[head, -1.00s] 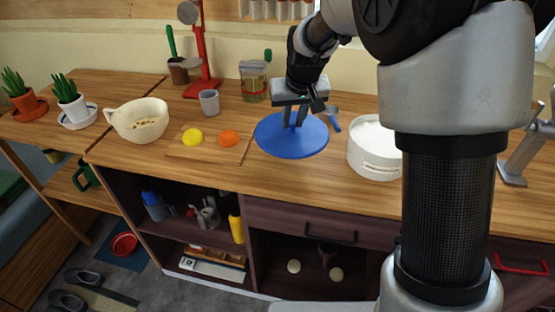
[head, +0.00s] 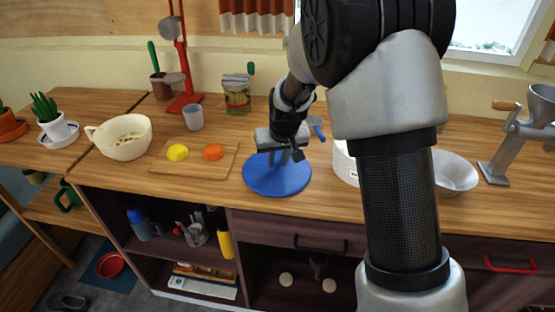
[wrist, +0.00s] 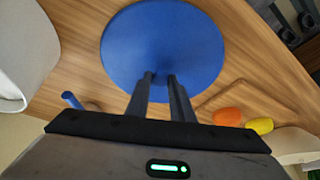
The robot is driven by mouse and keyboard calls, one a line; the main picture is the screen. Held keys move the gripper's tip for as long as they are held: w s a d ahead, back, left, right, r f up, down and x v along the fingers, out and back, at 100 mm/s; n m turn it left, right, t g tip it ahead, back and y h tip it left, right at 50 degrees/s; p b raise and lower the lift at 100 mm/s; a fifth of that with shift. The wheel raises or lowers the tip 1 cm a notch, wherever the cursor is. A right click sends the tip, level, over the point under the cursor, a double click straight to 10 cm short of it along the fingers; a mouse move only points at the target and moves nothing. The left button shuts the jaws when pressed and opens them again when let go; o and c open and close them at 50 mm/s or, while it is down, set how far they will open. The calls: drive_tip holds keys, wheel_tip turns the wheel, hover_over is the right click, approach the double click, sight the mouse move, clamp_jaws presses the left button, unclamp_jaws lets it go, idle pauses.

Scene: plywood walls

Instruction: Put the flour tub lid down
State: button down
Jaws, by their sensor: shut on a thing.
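The flour tub lid is a flat blue disc (head: 268,181), level at the counter's front, right of the cutting board. My gripper (head: 284,158) is above it, with its fingers shut at the lid's middle. In the wrist view the lid (wrist: 160,40) lies under the closed fingertips (wrist: 162,76), which hide whatever part they grip. I cannot tell whether the lid touches the counter or hangs just above it. The white flour tub (head: 344,165) is to the right, mostly hidden behind my arm; its side shows in the wrist view (wrist: 25,50).
A cutting board (head: 195,165) holds a yellow thing (head: 177,152) and an orange thing (head: 213,152). A grey cup (head: 193,117) and a jar (head: 237,97) stand behind. A metal bowl (head: 455,172) and a grinder (head: 520,130) stand right.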

drive_tip(key=shift+f, duration=0.15)
drive_tip(key=c, duration=1.6)
unclamp_jaws()
drive_tip(key=shift+o, duration=0.2)
drive_tip(key=shift+s+r, duration=0.1)
drive_tip(key=shift+r, duration=0.35)
drive_tip(key=s+d+r+m+p, duration=0.1)
drive_tip(key=s+d+r, duration=0.3)
drive_tip(key=s+r, duration=0.5)
drive_tip(key=s+d+r, duration=0.3)
drive_tip(key=s+r, duration=0.4)
drive_tip(key=r, duration=0.4)
drive_tip(key=s+d, duration=0.2)
drive_tip(key=s, duration=0.5)
drive_tip(key=s+d+m+t, duration=0.1)
drive_tip(key=s+d, duration=0.1)
drive_tip(key=s, duration=0.6)
drive_tip(key=shift+d+r+h, duration=0.25)
drive_tip(key=shift+d+h, duration=0.15)
